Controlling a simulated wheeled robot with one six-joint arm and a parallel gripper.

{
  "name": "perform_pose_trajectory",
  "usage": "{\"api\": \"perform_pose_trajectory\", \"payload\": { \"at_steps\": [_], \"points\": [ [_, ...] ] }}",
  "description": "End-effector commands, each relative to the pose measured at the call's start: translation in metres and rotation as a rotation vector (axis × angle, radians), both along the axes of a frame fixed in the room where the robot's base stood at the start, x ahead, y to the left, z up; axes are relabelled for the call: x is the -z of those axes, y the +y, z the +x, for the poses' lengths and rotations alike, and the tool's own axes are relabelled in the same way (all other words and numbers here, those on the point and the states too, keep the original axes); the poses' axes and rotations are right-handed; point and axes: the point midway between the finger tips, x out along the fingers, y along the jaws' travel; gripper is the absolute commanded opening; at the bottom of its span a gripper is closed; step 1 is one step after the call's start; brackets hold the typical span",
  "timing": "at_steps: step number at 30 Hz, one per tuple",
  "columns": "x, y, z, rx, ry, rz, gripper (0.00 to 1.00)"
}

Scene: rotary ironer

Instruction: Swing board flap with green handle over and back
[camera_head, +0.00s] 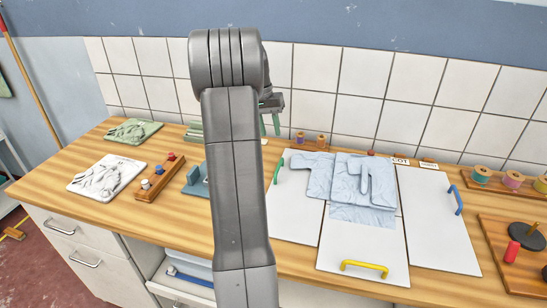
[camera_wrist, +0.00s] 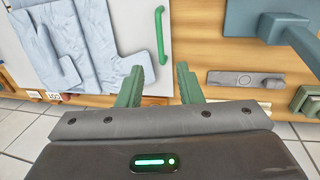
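The board has white flaps; the left flap (camera_head: 296,220) carries a green handle (camera_head: 277,171) near its left edge. A pale blue garment (camera_head: 345,185) lies on the board and covers part of this flap. The flap (camera_wrist: 184,30) and green handle (camera_wrist: 160,35) also show in the wrist view, with the flap lying flat. My gripper (camera_head: 270,124) is above the back of the counter, partly hidden by my arm. In the wrist view my gripper (camera_wrist: 160,72) is open and empty; the handle lies beyond the fingertips, roughly in line with the gap and apart from them.
The board also has a yellow handle (camera_head: 364,266) in front and a blue handle (camera_head: 456,199) at right. A blue-grey tool (camera_head: 196,180) and a wooden block with knobs (camera_head: 160,178) are left of the board. Thread spools (camera_head: 482,174) stand at right. A tiled wall is behind.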

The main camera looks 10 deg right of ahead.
Motion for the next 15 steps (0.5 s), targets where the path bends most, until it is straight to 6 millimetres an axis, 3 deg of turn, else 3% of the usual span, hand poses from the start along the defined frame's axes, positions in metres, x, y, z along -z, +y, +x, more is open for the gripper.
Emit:
{"api": "perform_pose_trajectory", "payload": {
  "at_steps": [15],
  "points": [
    [0.1,-0.019,-0.009,0.001,0.003,0.0,0.33]
  ]
}}
